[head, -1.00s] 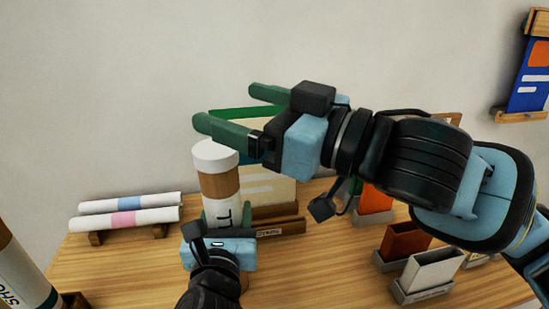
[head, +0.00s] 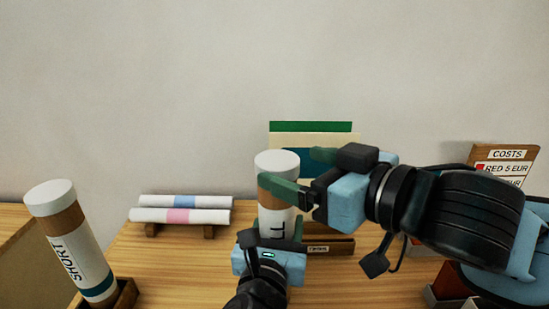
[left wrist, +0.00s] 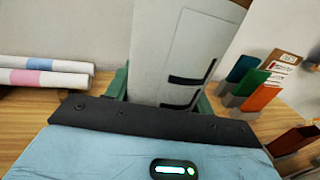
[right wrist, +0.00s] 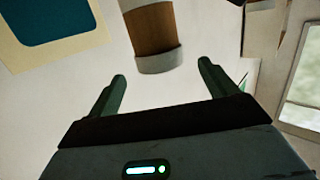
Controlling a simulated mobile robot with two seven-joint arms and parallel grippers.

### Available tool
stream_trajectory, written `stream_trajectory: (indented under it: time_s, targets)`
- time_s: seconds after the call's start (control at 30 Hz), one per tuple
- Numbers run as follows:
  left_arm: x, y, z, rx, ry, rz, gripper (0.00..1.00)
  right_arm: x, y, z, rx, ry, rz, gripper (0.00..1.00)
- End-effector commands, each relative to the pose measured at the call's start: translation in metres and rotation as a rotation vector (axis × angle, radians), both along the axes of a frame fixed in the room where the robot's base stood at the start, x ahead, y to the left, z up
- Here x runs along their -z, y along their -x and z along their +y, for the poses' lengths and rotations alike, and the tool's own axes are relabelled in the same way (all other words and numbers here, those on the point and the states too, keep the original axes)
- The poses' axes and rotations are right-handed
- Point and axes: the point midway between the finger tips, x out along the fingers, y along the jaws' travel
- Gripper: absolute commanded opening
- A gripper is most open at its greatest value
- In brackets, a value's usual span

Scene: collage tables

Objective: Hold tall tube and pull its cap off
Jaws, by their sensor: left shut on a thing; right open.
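The tall tube (head: 272,222) stands upright, with a white label, a brown band and a white cap (head: 277,161). My left gripper (head: 271,236) is shut on the tube's lower body. In the left wrist view the lettered tube (left wrist: 185,50) is between its fingers. My right gripper (head: 288,167) is open at cap height, coming in from the right. One finger crosses in front of the brown band and the other is behind. In the right wrist view the cap (right wrist: 158,63) lies between and just beyond the open fingertips (right wrist: 162,72), apparently untouched.
A short tube (head: 75,245) stands tilted in a wooden holder at left. Two rolled papers (head: 180,215) rest on a wooden rack. A card stand with green and cream sheets (head: 310,127) is behind the tall tube. A costs sign (head: 505,160) stands at right.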

Motion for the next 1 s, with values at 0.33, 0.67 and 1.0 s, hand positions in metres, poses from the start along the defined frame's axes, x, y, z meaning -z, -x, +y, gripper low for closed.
stream_trajectory:
  time_s: [0.33, 0.67, 1.0]
  targets:
    - [0.000, 0.000, 0.000, -0.001, -0.001, 0.001, 0.12, 0.008, -0.037, 0.037, 0.000, 0.000, 0.000, 0.85]
    - [0.000, 0.000, 0.000, -0.001, -0.001, 0.001, 0.12, 0.011, -0.048, 0.048, 0.000, 0.001, -0.001, 0.85]
    - [0.000, 0.000, 0.000, -0.001, -0.001, 0.001, 0.12, 0.010, -0.048, 0.048, 0.000, 0.001, -0.001, 0.66]
